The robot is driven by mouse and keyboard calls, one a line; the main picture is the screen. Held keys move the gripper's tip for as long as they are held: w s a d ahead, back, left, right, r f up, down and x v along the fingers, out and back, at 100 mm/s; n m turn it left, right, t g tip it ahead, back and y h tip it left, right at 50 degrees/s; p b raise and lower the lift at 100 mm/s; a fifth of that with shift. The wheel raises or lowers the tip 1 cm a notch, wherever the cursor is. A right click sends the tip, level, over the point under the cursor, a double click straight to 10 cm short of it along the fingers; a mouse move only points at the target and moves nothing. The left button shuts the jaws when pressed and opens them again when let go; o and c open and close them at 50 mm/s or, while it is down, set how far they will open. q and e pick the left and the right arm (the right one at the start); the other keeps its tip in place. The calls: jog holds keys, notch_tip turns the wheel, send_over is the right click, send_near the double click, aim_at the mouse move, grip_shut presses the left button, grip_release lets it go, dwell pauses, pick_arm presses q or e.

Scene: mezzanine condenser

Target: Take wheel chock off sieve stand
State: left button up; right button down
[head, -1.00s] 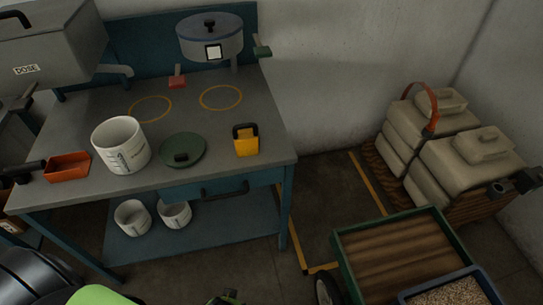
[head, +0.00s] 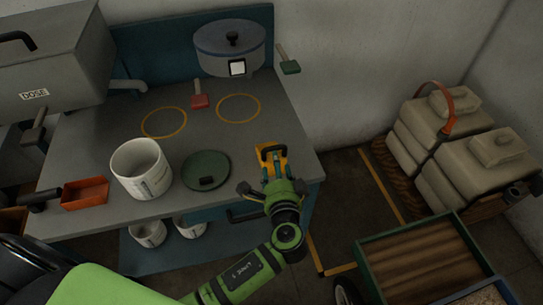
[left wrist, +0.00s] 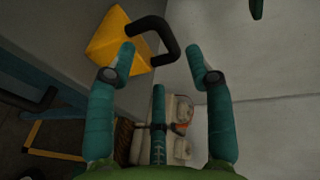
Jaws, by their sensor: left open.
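The wheel chock, a yellow wedge (head: 272,147) with a black loop handle, stands on the grey-topped bench (head: 224,143) with blue legs, near its front right corner. I take this bench as the sieve stand. My left gripper (head: 271,182) is open at the near side of the chock and partly hides it. In the left wrist view the chock (left wrist: 108,38) is at the upper left. Its black handle lies just beyond and between the spread fingertips of the gripper (left wrist: 163,65). I see no clear grip on it. My right gripper is not in view.
A white bucket (head: 140,170), a green round lid (head: 205,170) and an orange tray (head: 85,194) are left of the chock. A lidded pot (head: 230,50) is at the back. Beige canisters (head: 443,125) and a green-edged crate (head: 420,260) stand to the right.

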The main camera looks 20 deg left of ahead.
aim_at(270, 148)
pick_arm(q)
jog(key=x, duration=0.2)
jog(key=p+x, duration=0.1)
jog(key=x, duration=0.1)
jog(key=p+x, duration=0.1)
jog(key=x, duration=0.1)
jog(key=shift+w+a+r, duration=0.1)
jog(key=shift+r, duration=0.25)
jog(key=shift+w+a+f, duration=0.2)
jog(key=shift+w, duration=0.2)
grip_shut()
jog(key=shift+r, duration=0.1)
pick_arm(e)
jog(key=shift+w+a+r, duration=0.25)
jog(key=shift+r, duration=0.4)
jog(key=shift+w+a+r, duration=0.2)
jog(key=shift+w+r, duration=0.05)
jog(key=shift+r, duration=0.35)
